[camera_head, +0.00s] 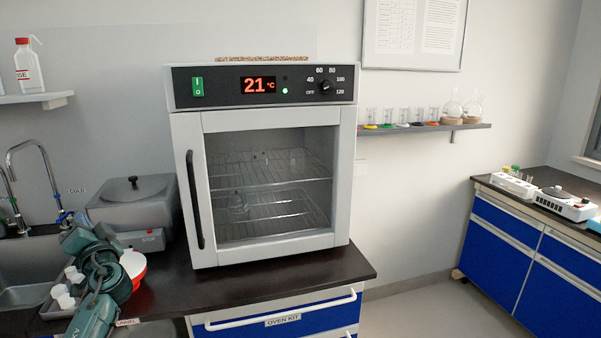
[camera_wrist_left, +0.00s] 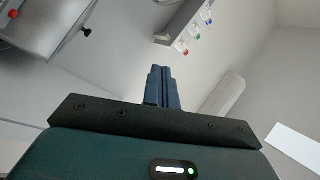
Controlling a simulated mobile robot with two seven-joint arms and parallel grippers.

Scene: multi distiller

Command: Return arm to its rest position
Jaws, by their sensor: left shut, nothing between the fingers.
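My left arm comes in at the lower left of the head view, with its gripper (camera_head: 66,219) raised in front of the sink and the grey lidded bath. In the left wrist view the two blue fingers (camera_wrist_left: 157,87) are together with nothing between them. The gripper appears clear of the oven (camera_head: 180,150), which stands to its right with its door closed. The oven display reads 21 °C, and glassware shows dimly on its racks. My right gripper is not in view.
The grey lidded bath (camera_head: 132,205) and a red-and-white round item (camera_head: 134,266) are close to the left arm. The sink tap (camera_head: 32,150) is at far left. A dark counter (camera_head: 290,281) carries the oven. A wall shelf (camera_head: 420,128) holds beakers and flasks.

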